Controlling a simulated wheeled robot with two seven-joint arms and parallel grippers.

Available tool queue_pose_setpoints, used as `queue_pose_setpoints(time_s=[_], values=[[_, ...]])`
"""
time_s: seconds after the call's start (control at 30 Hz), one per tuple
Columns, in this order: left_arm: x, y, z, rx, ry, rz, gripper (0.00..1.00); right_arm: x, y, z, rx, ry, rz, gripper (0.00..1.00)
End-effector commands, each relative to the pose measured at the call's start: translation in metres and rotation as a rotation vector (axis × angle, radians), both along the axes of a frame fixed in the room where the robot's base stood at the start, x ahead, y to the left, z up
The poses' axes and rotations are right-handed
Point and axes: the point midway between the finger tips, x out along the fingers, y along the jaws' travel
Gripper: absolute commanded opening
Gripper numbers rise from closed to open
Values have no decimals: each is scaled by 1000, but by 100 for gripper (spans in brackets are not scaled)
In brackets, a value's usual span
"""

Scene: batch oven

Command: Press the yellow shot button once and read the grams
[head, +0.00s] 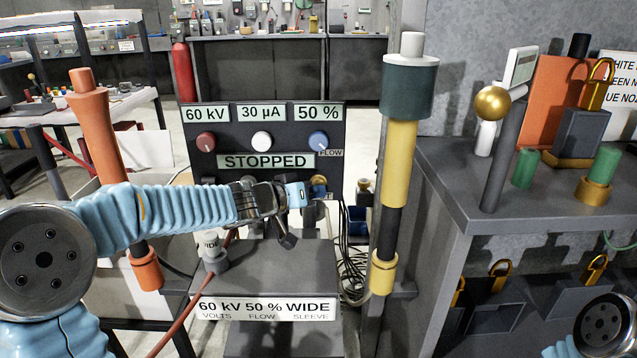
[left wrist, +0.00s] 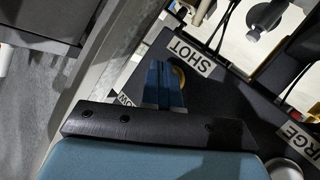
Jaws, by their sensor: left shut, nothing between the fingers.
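My left gripper (head: 300,195) is shut and empty, reaching in front of the lower right of the dark control panel (head: 187,170). In the left wrist view its blue fingers (left wrist: 163,72) point at a yellow round part (left wrist: 179,77) beside the SHOT label (left wrist: 190,55). The fingers partly cover this yellow part, and I cannot tell whether they touch it. A bit of yellow (head: 319,182) also shows just right of the fingertips in the head view. The panel display (head: 265,161) reads STOPPED. I see no readable grams figure. My right gripper is out of view.
Red (head: 206,142), white (head: 262,141) and blue (head: 319,141) knobs sit above the gripper. A yellow and dark upright tool (head: 397,165) stands close right. An orange upright tool (head: 97,130) stands behind my left arm. A grey shelf (head: 455,200) holds several items at right.

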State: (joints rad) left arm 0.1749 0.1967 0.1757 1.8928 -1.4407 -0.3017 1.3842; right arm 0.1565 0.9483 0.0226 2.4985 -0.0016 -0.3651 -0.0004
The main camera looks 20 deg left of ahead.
Motion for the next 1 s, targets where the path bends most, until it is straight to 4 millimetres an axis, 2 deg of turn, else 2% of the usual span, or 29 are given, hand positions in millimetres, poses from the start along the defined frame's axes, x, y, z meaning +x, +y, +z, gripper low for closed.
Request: queue_pose_setpoints(time_s=[1.0], values=[[8, 2, 0, -1, 1, -1, 0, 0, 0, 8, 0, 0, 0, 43]])
